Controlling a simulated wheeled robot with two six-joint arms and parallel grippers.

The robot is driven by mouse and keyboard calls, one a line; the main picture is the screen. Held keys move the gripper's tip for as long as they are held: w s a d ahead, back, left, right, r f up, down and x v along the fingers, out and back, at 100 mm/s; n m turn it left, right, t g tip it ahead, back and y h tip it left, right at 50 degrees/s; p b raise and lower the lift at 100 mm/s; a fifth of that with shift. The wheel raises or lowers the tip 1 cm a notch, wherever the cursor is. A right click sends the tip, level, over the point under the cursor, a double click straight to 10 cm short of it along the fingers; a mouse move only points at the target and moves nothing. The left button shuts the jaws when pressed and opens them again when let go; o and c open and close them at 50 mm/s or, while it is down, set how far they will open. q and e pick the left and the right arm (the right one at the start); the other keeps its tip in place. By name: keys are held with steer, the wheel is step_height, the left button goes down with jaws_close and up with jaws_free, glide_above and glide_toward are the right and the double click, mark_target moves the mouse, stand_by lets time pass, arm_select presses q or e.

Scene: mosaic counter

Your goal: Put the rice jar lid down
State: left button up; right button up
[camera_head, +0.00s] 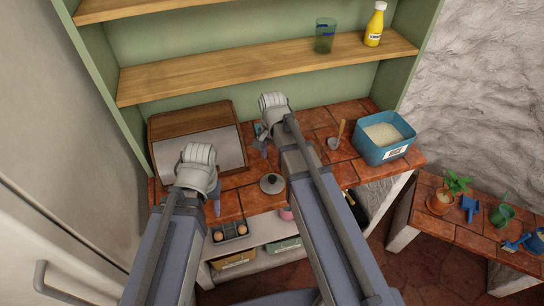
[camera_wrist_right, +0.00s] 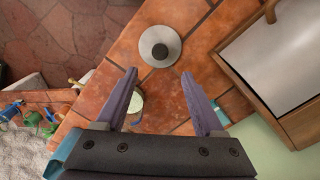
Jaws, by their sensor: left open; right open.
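The lid (camera_head: 271,183), a grey disc with a dark knob, lies flat on the tiled counter near its front edge. In the right wrist view the lid (camera_wrist_right: 168,56) is just beyond my right fingertips, apart from them. My right gripper (camera_head: 265,149) is open and empty above the counter, and both its fingers (camera_wrist_right: 158,76) show spread apart. A pale round thing (camera_wrist_right: 136,103), perhaps the jar's mouth, is partly hidden by one finger; I cannot make out a jar in the head view. My left gripper (camera_head: 214,207) is open near the front left of the counter.
A wooden bread box (camera_head: 190,118) stands at the back left. A scoop (camera_head: 336,142) and a blue rice bin (camera_head: 372,152) are on the right. A shelf (camera_head: 240,77) above holds a green glass (camera_head: 325,36) and a yellow bottle (camera_head: 375,24).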

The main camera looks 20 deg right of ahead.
steer(key=s+a+n+h, duration=0.1)
steer(key=s+a+n, duration=0.9)
steer(key=s+n, duration=0.3)
steer(key=shift+s+a+n, duration=0.3)
steer(key=shift+s+n, duration=0.05)
steer(key=shift+n, duration=0.15)
